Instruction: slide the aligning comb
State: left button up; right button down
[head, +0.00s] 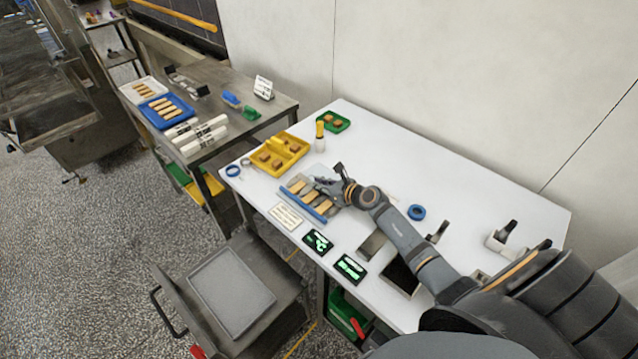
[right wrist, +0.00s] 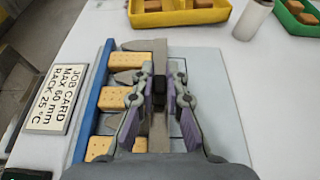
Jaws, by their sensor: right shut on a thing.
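The aligning comb (right wrist: 158,128) is a grey metal piece, and its flat teeth reach left between the biscuits in the right wrist view. My right gripper (right wrist: 170,85) is shut on the comb's dark upright grip, which shows between the fingertips. Several tan biscuits (right wrist: 124,60) lie in a row left of the comb, partly hidden by the fingers. A blue rail (right wrist: 91,105) runs along their far-left ends. In the head view, my right gripper (head: 328,186) is over the right side of the biscuit row (head: 308,196). The left gripper is out of view.
A job card (right wrist: 47,98) lies left of the rail. Two dark displays (head: 318,241) lie in front.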

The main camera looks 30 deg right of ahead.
jog(key=shift+d+f, duration=0.1)
jog(key=d+b, duration=0.2)
jog(key=w+d+b, duration=0.1)
jog(key=d+b, duration=0.1)
jog(key=w+d+b, duration=0.1)
jog(key=d+b, duration=0.1)
jog(key=d, duration=0.1)
jog(key=shift+w+f, duration=0.1)
jog(key=shift+w, duration=0.15)
jog(key=shift+r, duration=0.35)
jog(key=c, duration=1.7)
grip_release()
jog(key=shift+d, duration=0.1)
jog(key=o, duration=0.3)
jog(key=shift+w+d+f, duration=0.1)
jog(key=shift+d+f, duration=0.05)
jog(key=shift+o, duration=0.2)
